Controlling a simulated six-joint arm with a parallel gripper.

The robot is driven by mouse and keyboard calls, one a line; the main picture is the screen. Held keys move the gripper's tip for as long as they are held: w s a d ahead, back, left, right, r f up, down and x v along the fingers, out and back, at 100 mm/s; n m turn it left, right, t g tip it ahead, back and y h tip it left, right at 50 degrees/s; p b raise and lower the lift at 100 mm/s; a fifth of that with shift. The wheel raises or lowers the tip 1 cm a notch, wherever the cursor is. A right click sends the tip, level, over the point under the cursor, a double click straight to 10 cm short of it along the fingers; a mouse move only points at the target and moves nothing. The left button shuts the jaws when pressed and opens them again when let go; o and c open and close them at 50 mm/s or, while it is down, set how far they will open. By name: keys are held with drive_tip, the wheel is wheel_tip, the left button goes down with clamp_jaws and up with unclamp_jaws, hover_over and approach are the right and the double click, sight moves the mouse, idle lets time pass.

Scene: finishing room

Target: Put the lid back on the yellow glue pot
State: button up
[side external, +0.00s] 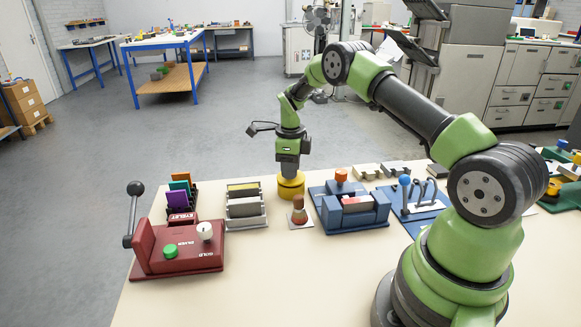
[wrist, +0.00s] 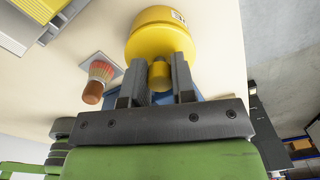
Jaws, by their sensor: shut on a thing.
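The yellow glue pot (side external: 290,191) stands on the cream table, behind the small brush. In the wrist view the pot (wrist: 152,14) shows a small white label. Its yellow lid (wrist: 160,43) is over the pot's top, with no gap that I can see between them; whether it is fully seated I cannot tell. My gripper (wrist: 158,78) is shut on the lid's round knob (wrist: 160,73), one dark finger on each side. In the side view my gripper (side external: 289,172) points down directly above the pot and hides most of the lid.
A brush (side external: 298,213) on a small plate stands just in front of the pot. A rack of pads (side external: 245,208) is close left, a blue fixture (side external: 348,207) close right. A red eyelet press (side external: 178,247) is front left. The front middle of the table is clear.

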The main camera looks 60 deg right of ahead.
drive_tip(key=o, duration=1.5)
drive_tip(key=shift+c, duration=0.2)
drive_tip(key=shift+r, duration=0.1)
drive_tip(key=shift+r, duration=3.4)
drive_tip(key=shift+c, duration=0.4)
clamp_jaws()
drive_tip(key=shift+f, duration=0.2)
